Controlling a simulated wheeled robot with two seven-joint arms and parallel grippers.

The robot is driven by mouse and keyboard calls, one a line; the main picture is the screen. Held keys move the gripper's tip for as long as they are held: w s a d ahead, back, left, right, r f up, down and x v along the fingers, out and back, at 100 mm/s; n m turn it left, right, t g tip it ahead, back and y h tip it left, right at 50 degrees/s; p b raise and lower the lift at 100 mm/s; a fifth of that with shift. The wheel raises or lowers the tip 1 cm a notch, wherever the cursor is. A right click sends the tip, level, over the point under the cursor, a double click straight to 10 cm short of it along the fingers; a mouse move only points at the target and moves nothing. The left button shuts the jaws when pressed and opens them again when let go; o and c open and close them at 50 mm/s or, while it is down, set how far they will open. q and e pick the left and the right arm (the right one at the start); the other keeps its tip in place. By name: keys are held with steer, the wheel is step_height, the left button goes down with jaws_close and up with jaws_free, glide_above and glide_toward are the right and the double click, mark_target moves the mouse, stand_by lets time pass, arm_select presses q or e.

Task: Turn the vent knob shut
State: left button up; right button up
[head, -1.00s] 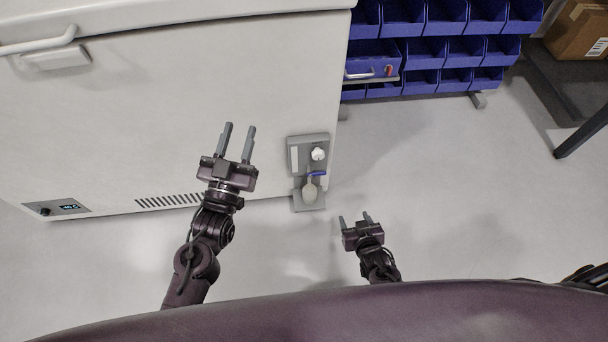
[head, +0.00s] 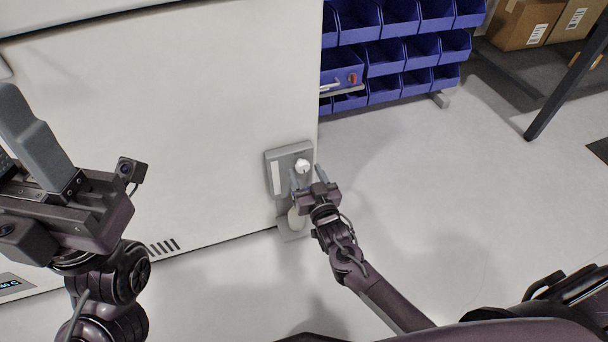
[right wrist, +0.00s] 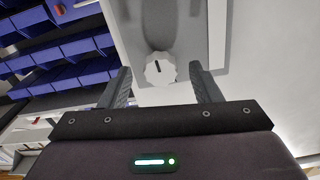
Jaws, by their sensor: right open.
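The vent knob (head: 302,166) is a small white round knob on a grey panel (head: 275,155) at the lower right of the white cabinet. In the right wrist view the knob (right wrist: 160,70) shows a short dark mark near its middle, roughly upright in the picture. My right gripper (head: 308,180) is open just in front of the panel. In the right wrist view its two fingers lie on either side of the knob, with visible space at both sides. My left gripper (head: 22,110) is large at the left edge, away from the panel and partly cut off.
A pale rounded item (head: 296,217) on the panel below the knob is partly hidden by my right gripper. The white cabinet (head: 180,110) fills the left. Blue bins (head: 385,55) stand behind, and cardboard boxes (head: 525,22) sit at the far right. The floor right of the panel is clear.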

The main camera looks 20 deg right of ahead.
steer(key=shift+w, duration=0.8)
steer(key=c, duration=1)
